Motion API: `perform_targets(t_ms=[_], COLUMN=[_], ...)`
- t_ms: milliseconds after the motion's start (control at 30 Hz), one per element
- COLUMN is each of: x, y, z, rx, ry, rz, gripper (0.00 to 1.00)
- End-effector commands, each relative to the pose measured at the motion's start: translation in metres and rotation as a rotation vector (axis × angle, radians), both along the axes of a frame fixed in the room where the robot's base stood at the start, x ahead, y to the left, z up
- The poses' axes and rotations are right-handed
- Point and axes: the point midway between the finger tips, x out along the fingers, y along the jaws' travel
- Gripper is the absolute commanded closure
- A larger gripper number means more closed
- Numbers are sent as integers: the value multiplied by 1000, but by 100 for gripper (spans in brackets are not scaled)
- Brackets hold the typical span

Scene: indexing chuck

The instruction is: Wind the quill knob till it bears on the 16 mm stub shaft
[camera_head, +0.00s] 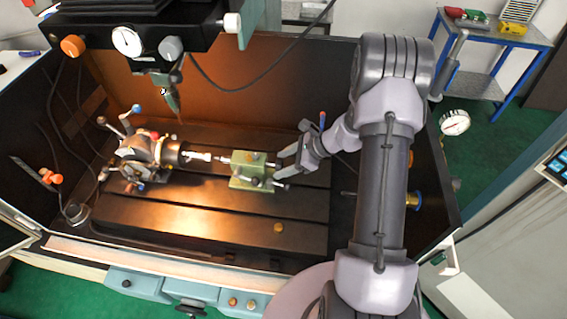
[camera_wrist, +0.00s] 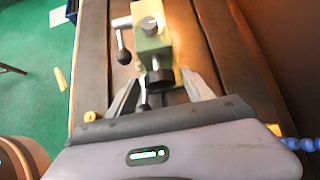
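The green tailstock (camera_head: 250,170) stands on the slotted table, with its pale quill tip (camera_head: 222,158) pointing left. The bright stub shaft (camera_head: 199,156) sticks out of the chuck (camera_head: 171,153) toward that tip. I cannot tell whether tip and shaft touch. My gripper (camera_head: 280,166) is at the tailstock's right end. In the wrist view, the dark round quill knob (camera_wrist: 160,78) lies between the spread fingers of my gripper (camera_wrist: 160,86). Gaps show on both sides of the knob, so the gripper is open. The stub shaft is not visible in the wrist view.
Black-balled levers (camera_wrist: 123,57) stick out beside the tailstock. The dividing head (camera_head: 135,160) with its handles stands left. A tool nozzle (camera_head: 169,95) hangs above the table. The front of the slotted table (camera_head: 200,222) is mostly clear. Enclosure walls surround it.

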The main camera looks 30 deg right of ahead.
Motion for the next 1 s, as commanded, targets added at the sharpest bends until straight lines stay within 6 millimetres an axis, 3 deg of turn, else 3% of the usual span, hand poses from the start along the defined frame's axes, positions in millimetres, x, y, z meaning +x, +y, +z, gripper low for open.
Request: perform_targets(t_ms=[33,267,667,1000], x=[0,0,1,5], y=[0,0,-1,-3], z=[0,0,3,-2], rx=[0,0,51,212], ry=[0,0,76,317], rz=[0,0,1,1], gripper=[53,98,99,99])
